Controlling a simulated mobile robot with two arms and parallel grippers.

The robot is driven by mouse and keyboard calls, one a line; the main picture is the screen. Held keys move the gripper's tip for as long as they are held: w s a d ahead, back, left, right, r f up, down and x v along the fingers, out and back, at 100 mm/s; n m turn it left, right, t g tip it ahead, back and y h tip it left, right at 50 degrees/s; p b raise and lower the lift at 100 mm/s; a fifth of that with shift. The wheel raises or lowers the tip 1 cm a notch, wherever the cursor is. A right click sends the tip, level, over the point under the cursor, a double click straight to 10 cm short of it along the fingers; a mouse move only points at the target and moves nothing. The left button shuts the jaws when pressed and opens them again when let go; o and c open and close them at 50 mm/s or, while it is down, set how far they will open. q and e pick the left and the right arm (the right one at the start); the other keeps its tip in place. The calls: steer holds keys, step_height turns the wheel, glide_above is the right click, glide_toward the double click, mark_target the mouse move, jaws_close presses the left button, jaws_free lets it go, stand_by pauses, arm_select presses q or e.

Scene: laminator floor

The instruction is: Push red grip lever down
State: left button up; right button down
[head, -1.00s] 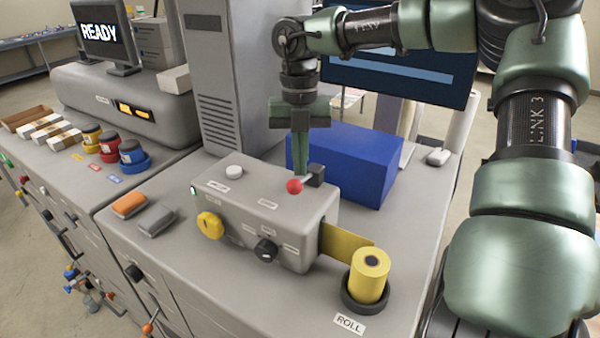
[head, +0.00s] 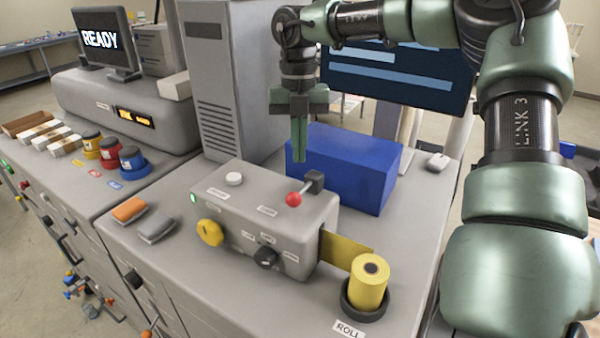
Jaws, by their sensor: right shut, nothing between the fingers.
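The red ball grip of the lever (head: 293,199) sits at the top right of a grey machine box (head: 245,205), in front of its dark pivot block (head: 314,181). The ball is low, close to the box's top face. My right gripper (head: 299,158) points straight down above and behind the ball. Its fingers are shut and empty, with a visible gap between the tips and the red ball. My left gripper is not in view.
A blue block (head: 345,165) stands close behind the lever. A yellow roll (head: 368,282) sits in a dark holder at the front right. The box also carries a white button (head: 234,179), a yellow knob (head: 209,232) and a black knob (head: 266,257).

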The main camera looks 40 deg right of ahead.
steer(key=r, duration=0.2)
steer(key=r+b, duration=0.1)
steer(key=r, duration=0.2)
steer(key=shift+w+d+r, duration=0.2)
steer(key=shift+w+r, duration=0.1)
steer(key=shift+r, duration=0.1)
steer(key=shift+f, duration=0.1)
